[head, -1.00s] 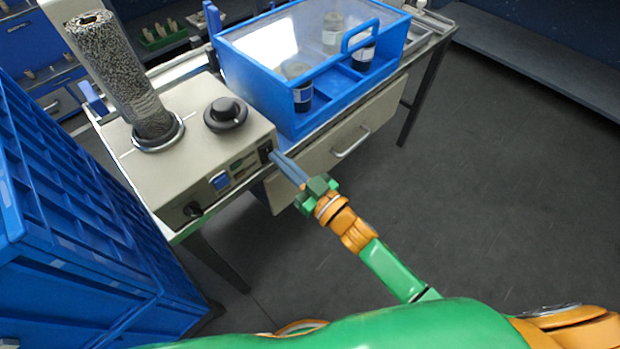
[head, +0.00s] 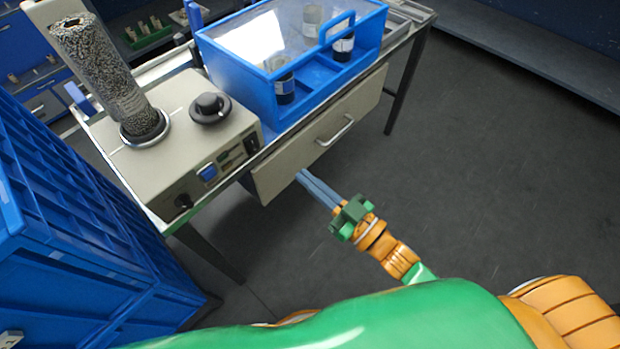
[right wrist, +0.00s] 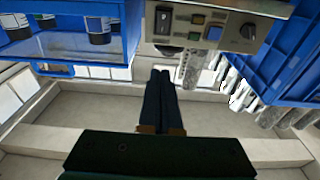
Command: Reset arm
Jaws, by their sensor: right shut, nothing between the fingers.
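My right gripper (head: 301,175) is shut and empty in the head view, its blue-grey fingers together, in front of the table's drawer and below the front of the beige machine. It also shows in the right wrist view (right wrist: 160,75), pointing away with nothing between the fingers. The beige machine (head: 190,140) stands on the table with a black knob, a blue switch and an upright, tilted-looking speckled cylinder (head: 98,75). My left gripper is not in the head view.
A blue open-fronted box (head: 245,95) with several dark-bottomed jars stands on the table. The beige drawer (head: 300,150) is below it. Stacked blue crates (head: 80,220) stand at the left. Grey floor (head: 480,170) is clear at the right.

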